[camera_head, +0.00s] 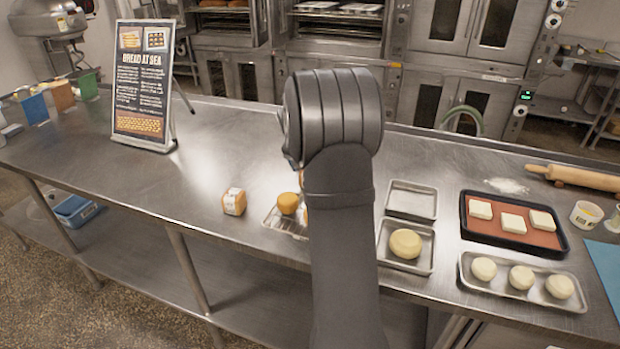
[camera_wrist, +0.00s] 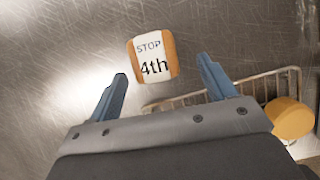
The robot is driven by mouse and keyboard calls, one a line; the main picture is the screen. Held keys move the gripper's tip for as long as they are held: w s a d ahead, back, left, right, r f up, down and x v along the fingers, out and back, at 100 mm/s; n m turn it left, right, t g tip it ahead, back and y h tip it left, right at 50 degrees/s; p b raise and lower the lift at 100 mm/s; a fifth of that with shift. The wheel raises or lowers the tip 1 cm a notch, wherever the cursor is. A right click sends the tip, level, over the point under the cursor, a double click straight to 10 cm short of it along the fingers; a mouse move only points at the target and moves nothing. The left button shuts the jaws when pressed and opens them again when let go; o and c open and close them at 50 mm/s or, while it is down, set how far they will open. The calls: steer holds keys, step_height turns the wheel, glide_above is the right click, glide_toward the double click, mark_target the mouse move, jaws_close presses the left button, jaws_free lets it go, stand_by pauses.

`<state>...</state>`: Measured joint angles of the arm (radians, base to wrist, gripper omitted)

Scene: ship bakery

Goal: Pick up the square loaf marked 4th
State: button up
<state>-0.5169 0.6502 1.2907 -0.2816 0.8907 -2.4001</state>
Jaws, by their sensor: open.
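The square loaf marked 4th (camera_wrist: 153,60) lies on the steel counter, with "STOP 4th" on its white label in the wrist view. In the head view a small square loaf with a white label (camera_head: 234,202) stands on the counter left of the wire rack; its print is too small to read there. My gripper (camera_wrist: 165,82) is open and empty in the wrist view. The loaf lies just beyond the fingertips, roughly centred between them. In the head view my arm hides the gripper.
A wire rack (camera_wrist: 190,99) with a round orange-brown loaf (camera_wrist: 290,118) is close to the right finger. The counter (camera_head: 190,150) left of the loaf is clear. A sign (camera_head: 143,85) stands at the back left. Trays of dough (camera_head: 470,230) are at the right.

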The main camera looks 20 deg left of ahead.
steer(key=x, duration=0.5)
steer(key=shift+w+a, duration=0.2)
steer(key=shift+a, duration=0.1)
steer(key=c, duration=1.1)
